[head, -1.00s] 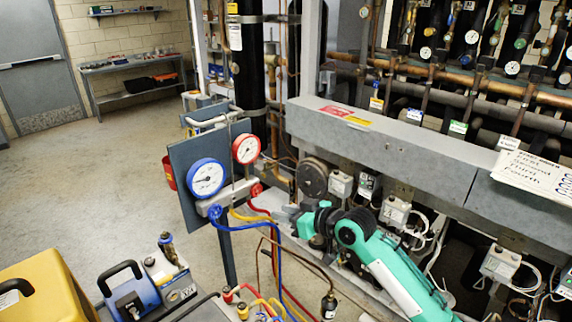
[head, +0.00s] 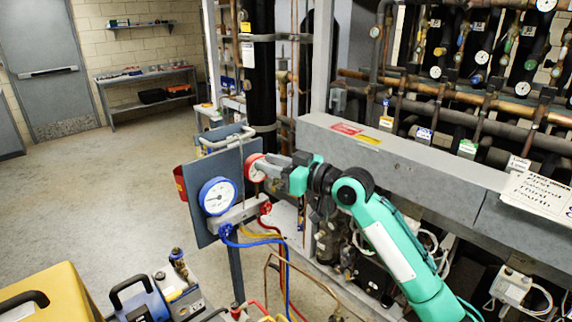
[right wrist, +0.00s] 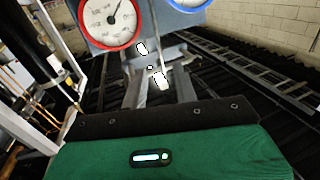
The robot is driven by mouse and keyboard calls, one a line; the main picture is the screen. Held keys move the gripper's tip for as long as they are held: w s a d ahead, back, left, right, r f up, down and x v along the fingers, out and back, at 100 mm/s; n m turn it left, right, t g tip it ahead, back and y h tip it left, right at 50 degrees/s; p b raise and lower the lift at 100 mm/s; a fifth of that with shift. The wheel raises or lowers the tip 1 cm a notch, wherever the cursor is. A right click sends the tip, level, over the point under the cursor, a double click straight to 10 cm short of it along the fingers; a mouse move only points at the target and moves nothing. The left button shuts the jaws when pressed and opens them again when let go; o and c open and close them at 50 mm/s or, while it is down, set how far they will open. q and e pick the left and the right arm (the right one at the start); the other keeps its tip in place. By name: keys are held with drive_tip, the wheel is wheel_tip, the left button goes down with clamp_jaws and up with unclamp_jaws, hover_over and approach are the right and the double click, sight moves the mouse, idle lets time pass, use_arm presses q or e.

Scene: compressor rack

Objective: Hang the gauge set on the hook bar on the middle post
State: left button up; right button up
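The gauge set has a blue gauge (head: 217,196) and a red gauge (head: 255,168) on a grey manifold body (head: 240,214) with coloured hoses. It stands in front of a dark panel (head: 196,180) on a stand. My right gripper (head: 265,168) reaches in from the right and overlaps the red gauge's right side. In the right wrist view, the red gauge (right wrist: 110,18) and part of the blue gauge (right wrist: 190,3) lie beyond the fingers (right wrist: 158,82), which look spread. Contact is unclear. My left gripper is out of view. I cannot make out the hook bar.
A grey beam (head: 400,155) crosses behind my right arm, with pipes and gauges above it. A grey upright (head: 320,60) and a black pipe (head: 260,80) stand behind. A yellow case (head: 60,295) and a blue unit (head: 145,300) sit at lower left. The floor at left is clear.

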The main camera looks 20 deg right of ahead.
drive_tip(key=x, duration=0.6)
drive_tip(key=shift+w+a+p, duration=0.2)
drive_tip(key=shift+a+p, duration=0.05)
drive_tip(key=shift+p, duration=0.2)
clamp_jaws()
drive_tip(key=shift+r, duration=0.25)
